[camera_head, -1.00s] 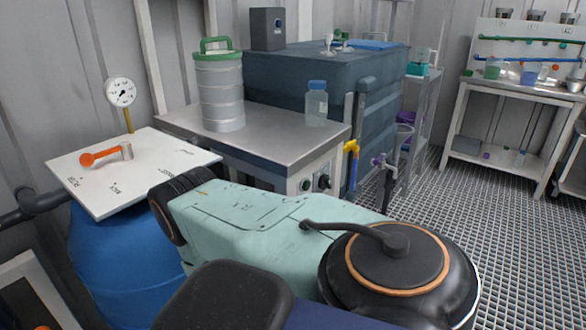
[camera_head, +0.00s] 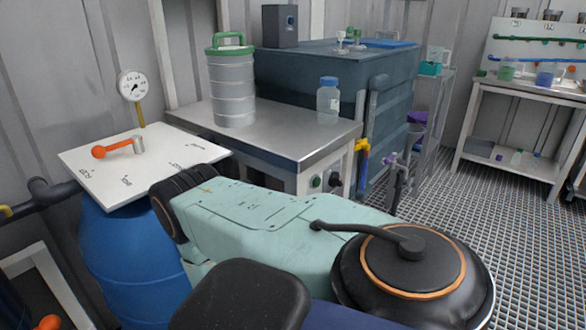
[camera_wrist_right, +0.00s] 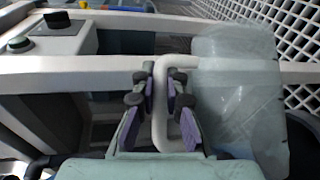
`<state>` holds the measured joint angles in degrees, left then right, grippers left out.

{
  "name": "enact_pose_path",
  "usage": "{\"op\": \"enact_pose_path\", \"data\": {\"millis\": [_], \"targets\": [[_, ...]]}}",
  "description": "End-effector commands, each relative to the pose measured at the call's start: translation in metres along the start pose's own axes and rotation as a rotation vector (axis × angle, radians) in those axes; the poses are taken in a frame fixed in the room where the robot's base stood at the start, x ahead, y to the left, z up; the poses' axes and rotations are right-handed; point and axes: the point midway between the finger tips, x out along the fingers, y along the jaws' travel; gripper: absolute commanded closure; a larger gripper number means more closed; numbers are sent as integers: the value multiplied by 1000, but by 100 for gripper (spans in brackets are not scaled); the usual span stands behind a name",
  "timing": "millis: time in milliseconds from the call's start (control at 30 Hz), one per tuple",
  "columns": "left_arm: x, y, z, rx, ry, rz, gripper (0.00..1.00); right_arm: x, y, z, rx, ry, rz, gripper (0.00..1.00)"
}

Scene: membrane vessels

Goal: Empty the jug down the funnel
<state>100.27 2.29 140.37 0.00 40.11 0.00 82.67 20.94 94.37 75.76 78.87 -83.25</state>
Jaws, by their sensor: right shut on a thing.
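In the right wrist view my right gripper (camera_wrist_right: 161,82), with purple pads, is shut on the white handle (camera_wrist_right: 162,118) of a translucent jug (camera_wrist_right: 238,95). The jug's body is to the right of the fingers, beside a white frame edge. Its contents are unclear. The jug and this gripper are hidden in the head view. My left gripper is not in view.
A steel-topped bench (camera_head: 268,130) carries a ribbed canister (camera_head: 232,90) and a clear blue-capped bottle (camera_head: 328,102). A white board (camera_head: 115,180) with an orange-handled lever lies on a blue drum (camera_head: 130,245). A shelf bench (camera_head: 530,92) stands at right.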

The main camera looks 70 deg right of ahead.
Motion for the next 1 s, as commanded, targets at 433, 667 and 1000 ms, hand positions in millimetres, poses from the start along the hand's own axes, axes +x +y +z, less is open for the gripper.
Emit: {"op": "enact_pose_path", "data": {"millis": [433, 667, 1000], "targets": [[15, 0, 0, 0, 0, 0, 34, -13, 8, -10, -83, -24, 85, 100], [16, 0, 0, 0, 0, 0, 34, -14, 10, -11, -93, -28, 94, 100], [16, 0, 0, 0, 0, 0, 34, -15, 10, -12, -97, -28, 98, 100]]}}
